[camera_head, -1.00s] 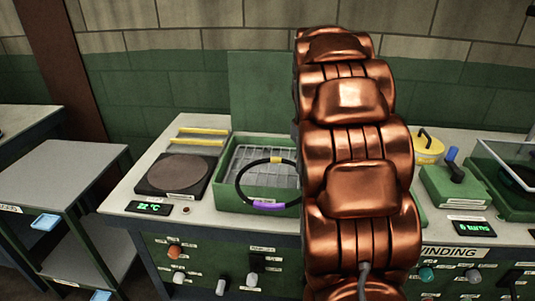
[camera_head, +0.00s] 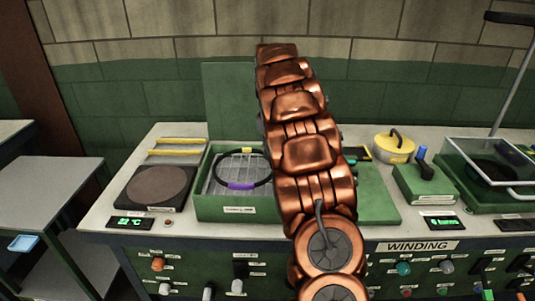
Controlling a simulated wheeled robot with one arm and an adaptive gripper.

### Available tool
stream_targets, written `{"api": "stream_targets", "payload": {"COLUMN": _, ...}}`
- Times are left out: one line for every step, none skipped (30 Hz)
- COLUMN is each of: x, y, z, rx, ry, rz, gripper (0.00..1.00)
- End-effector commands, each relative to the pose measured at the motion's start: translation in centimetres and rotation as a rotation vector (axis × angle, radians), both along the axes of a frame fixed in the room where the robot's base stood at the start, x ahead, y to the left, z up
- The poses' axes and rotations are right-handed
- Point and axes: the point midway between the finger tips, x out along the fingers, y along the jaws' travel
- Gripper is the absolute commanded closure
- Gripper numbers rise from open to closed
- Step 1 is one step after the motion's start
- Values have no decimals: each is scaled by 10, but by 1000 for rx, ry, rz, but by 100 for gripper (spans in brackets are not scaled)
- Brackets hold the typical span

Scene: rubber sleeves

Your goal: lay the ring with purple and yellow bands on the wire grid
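The ring (camera_head: 241,186) is thin and black, with a purple band on its near side and a yellow band on its far side. It appears within the outline of an open green box, over the wire grid (camera_head: 236,170) inside. Its right edge meets the outline of my copper arm. I cannot tell whether the ring rests on the grid or hangs just above it. My gripper is hidden behind my arm, so its fingers and any hold on the ring do not show.
The green box (camera_head: 222,209) has a raised lid behind it. A dark round plate (camera_head: 157,187) stands to its left, with yellow-edged bars behind. Right of my arm are a yellow lidded pot (camera_head: 394,149), a green block with a black handle (camera_head: 425,180) and a glass-covered green unit.

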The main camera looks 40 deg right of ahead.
Motion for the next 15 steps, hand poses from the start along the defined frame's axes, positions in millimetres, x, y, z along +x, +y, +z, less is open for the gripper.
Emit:
{"api": "stream_targets", "payload": {"x": 5, "y": -3, "z": 0, "rx": 1, "ry": 0, "rz": 0, "gripper": 100}}
{"api": "stream_targets", "payload": {"x": 8, "y": -4, "z": 1, "rx": 0, "ry": -1, "rz": 0, "gripper": 100}}
{"api": "stream_targets", "payload": {"x": 12, "y": -6, "z": 1, "rx": -2, "ry": -3, "rz": 0, "gripper": 100}}
{"api": "stream_targets", "payload": {"x": 15, "y": -8, "z": 1, "rx": -3, "ry": -4, "rz": 0, "gripper": 100}}
{"api": "stream_targets", "payload": {"x": 17, "y": -9, "z": 0, "rx": -2, "ry": -3, "rz": 0, "gripper": 100}}
{"api": "stream_targets", "payload": {"x": 20, "y": -10, "z": -1, "rx": -1, "ry": -2, "rz": 0, "gripper": 100}}
{"api": "stream_targets", "payload": {"x": 21, "y": -11, "z": -2, "rx": -1, "ry": -1, "rz": 0, "gripper": 100}}
{"api": "stream_targets", "payload": {"x": 23, "y": -11, "z": -2, "rx": -1, "ry": -1, "rz": 1, "gripper": 100}}
{"api": "stream_targets", "payload": {"x": 25, "y": -12, "z": -2, "rx": -1, "ry": -2, "rz": 1, "gripper": 100}}
{"api": "stream_targets", "payload": {"x": 26, "y": -12, "z": -2, "rx": -2, "ry": -3, "rz": 1, "gripper": 100}}
{"api": "stream_targets", "payload": {"x": 27, "y": -13, "z": -2, "rx": -2, "ry": -3, "rz": 1, "gripper": 100}}
{"api": "stream_targets", "payload": {"x": 27, "y": -13, "z": -2, "rx": -2, "ry": -4, "rz": 1, "gripper": 100}}
{"api": "stream_targets", "payload": {"x": 28, "y": -13, "z": -2, "rx": -2, "ry": -4, "rz": 1, "gripper": 100}}
{"api": "stream_targets", "payload": {"x": 28, "y": -13, "z": -2, "rx": -2, "ry": -4, "rz": 1, "gripper": 100}}
{"api": "stream_targets", "payload": {"x": 28, "y": -13, "z": -2, "rx": -2, "ry": -4, "rz": 1, "gripper": 100}}
